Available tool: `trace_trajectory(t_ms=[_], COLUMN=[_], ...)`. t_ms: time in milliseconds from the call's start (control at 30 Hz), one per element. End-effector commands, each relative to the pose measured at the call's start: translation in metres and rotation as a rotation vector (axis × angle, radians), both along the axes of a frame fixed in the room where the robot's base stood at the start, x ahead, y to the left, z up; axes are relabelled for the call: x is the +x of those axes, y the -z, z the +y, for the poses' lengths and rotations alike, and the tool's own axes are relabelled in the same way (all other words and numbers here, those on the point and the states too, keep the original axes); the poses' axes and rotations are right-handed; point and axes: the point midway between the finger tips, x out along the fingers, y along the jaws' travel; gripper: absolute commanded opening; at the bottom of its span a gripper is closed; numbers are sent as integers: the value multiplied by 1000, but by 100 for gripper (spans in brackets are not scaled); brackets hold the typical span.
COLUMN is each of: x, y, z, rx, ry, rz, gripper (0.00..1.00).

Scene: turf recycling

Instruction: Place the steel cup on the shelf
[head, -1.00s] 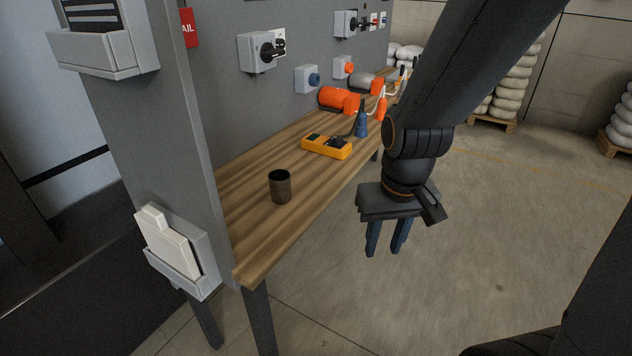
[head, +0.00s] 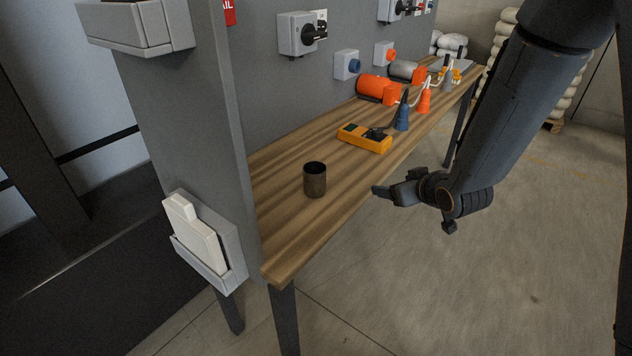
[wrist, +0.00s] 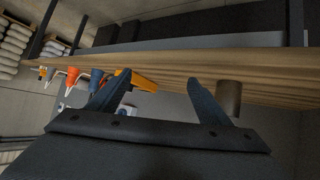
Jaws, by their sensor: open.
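The steel cup (head: 315,180), dark and brownish, stands upright on the wooden shelf (head: 290,232) near its left end. It also shows at the right in the wrist view (wrist: 229,97), beyond and beside the right finger. My gripper (head: 380,191) is at the front edge of the shelf, to the right of the cup and apart from it, pointing left. In the wrist view my gripper (wrist: 160,88) has its two fingers spread, with nothing held between them.
A yellow multimeter (head: 365,138) lies behind the cup. A grey panel (head: 260,80) with switches rises behind. The wood around the cup is bare.

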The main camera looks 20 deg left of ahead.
Motion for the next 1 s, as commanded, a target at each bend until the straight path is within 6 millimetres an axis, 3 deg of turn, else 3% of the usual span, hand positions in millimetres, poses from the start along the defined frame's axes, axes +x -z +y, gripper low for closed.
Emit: trace_trajectory(t_ms=[33,100,200,300,567,1000], x=[4,6,-2,-15,-32,-12], y=[11,14,16,16,12,8], z=[27,61,101,128,154,197], rx=[48,128,245,348,478,481], ry=[-68,-157,-268,-346,-428,-431], rz=[-54,-136,-231,-299,-369,-371], gripper=[72,72,72,72,72,72])
